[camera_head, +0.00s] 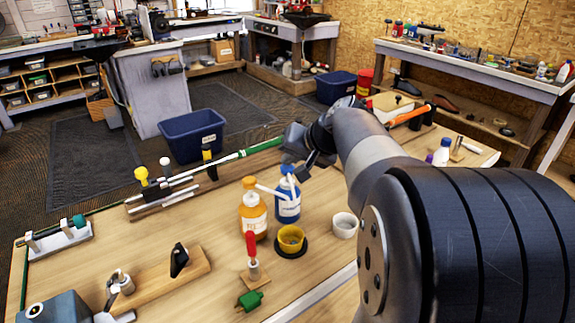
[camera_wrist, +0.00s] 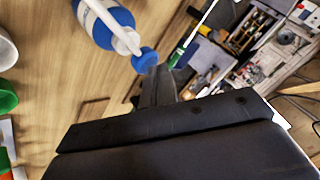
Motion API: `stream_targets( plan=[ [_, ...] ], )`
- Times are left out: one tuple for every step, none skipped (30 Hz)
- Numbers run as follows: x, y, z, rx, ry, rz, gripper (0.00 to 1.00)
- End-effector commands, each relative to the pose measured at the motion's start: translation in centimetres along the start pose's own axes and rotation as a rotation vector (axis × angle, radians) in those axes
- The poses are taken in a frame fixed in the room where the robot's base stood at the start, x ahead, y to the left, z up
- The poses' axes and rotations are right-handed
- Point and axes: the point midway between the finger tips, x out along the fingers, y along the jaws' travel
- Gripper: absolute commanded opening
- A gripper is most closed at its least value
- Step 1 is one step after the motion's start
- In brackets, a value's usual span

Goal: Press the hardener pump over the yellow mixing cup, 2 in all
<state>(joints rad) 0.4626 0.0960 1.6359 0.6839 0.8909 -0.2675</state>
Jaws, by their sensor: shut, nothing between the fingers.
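Two pump bottles stand close together on the wooden bench: an orange-capped one with an amber body (camera_head: 252,218) and a blue one (camera_head: 288,207). Which holds hardener cannot be read. The yellow mixing cup (camera_head: 291,235) sits on a dark round base in front of them. My gripper (camera_head: 303,172) is shut and empty, just beside the blue pump head (camera_head: 287,169). In the wrist view the blue bottle (camera_wrist: 100,25), its white spout and blue pump head (camera_wrist: 145,60) lie close to my gripper's fingertips (camera_wrist: 157,88). Contact cannot be told. The yellow cup is not clear in the wrist view.
A white cup (camera_head: 344,226) stands right of the yellow cup. A red-handled tool (camera_head: 252,250) and a green block (camera_head: 249,300) are in front. My arm covers the bench's right side.

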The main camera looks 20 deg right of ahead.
Motion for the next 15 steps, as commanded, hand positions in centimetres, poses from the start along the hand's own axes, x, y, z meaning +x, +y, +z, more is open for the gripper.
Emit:
stream_targets(
  plan=[
    [0.17, 0.12, 0.17, 0.001, -0.003, 0.001, 0.0],
    [0.19, 0.14, 0.19, 0.001, -0.003, 0.001, 0.0],
    [0.23, 0.17, 0.22, 0.001, -0.003, 0.001, 0.0],
    [0.26, 0.19, 0.25, 0.001, -0.004, 0.001, 0.0],
    [0.29, 0.21, 0.27, 0.001, -0.004, 0.001, 0.0],
    [0.33, 0.24, 0.3, 0.001, -0.004, 0.001, 0.0],
    [0.36, 0.26, 0.32, 0.001, -0.004, 0.001, 0.0],
    [0.38, 0.28, 0.34, 0.001, -0.004, 0.001, 0.0],
    [0.42, 0.31, 0.38, 0.001, -0.004, 0.001, 0.0],
    [0.45, 0.33, 0.4, 0.001, -0.004, 0.001, 0.0],
    [0.48, 0.35, 0.42, 0.001, -0.005, 0.001, 0.0],
    [0.52, 0.38, 0.45, 0.001, -0.005, 0.001, 0.0],
    [0.55, 0.4, 0.48, 0.001, -0.005, 0.001, 0.0],
    [0.57, 0.42, 0.5, 0.001, -0.005, 0.001, 0.0],
    [0.61, 0.45, 0.53, 0.001, -0.005, 0.001, 0.0]
  ],
)
